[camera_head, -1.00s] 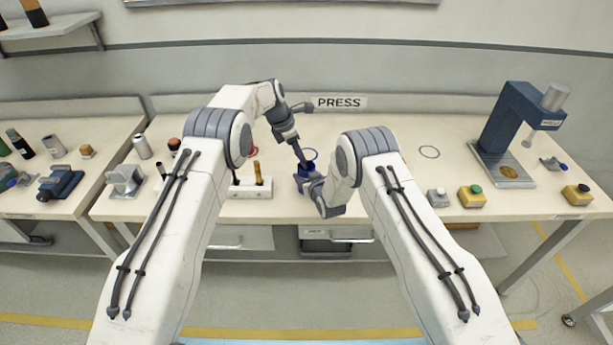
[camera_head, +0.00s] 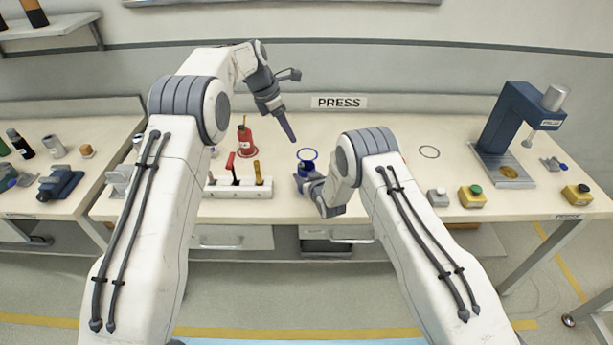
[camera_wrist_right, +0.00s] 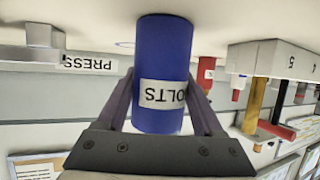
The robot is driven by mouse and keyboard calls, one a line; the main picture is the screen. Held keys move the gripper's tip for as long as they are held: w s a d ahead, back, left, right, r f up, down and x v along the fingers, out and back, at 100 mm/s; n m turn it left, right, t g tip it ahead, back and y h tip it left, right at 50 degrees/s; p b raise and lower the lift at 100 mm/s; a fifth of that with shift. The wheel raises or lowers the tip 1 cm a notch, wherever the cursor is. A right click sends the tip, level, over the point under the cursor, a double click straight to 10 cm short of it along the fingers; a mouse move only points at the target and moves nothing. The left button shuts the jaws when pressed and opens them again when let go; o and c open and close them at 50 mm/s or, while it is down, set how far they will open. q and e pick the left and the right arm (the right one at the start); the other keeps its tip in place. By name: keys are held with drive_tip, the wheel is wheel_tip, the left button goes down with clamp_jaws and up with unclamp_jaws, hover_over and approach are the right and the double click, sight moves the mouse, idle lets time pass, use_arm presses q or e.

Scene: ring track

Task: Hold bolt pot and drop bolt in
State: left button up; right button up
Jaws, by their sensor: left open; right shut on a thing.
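The blue bolt pot, labelled BOLTS, (camera_wrist_right: 163,70) fills the middle of the right wrist view, which is upside down. My right gripper (camera_wrist_right: 160,105) is shut around its sides. In the head view the pot (camera_head: 306,168) is mostly hidden by my right gripper (camera_head: 304,182), near a blue ring marked on the bench (camera_head: 308,154). My left gripper (camera_head: 288,128) is raised above the bench, left of and behind the pot, and looks empty. No bolt can be made out, and the pot's inside is not visible.
A red bottle (camera_head: 246,140) stands left of the pot. A white rack (camera_head: 226,189) with red- and yellow-handled tools is in front of it. A blue press (camera_head: 512,128) and several button boxes (camera_head: 471,195) are at the right. The bench between pot and press is mostly clear.

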use_arm(q)
drive_tip(key=shift+v, duration=0.8)
use_arm(e)
drive_tip(key=o, duration=1.4)
drive_tip(key=shift+c, duration=0.2)
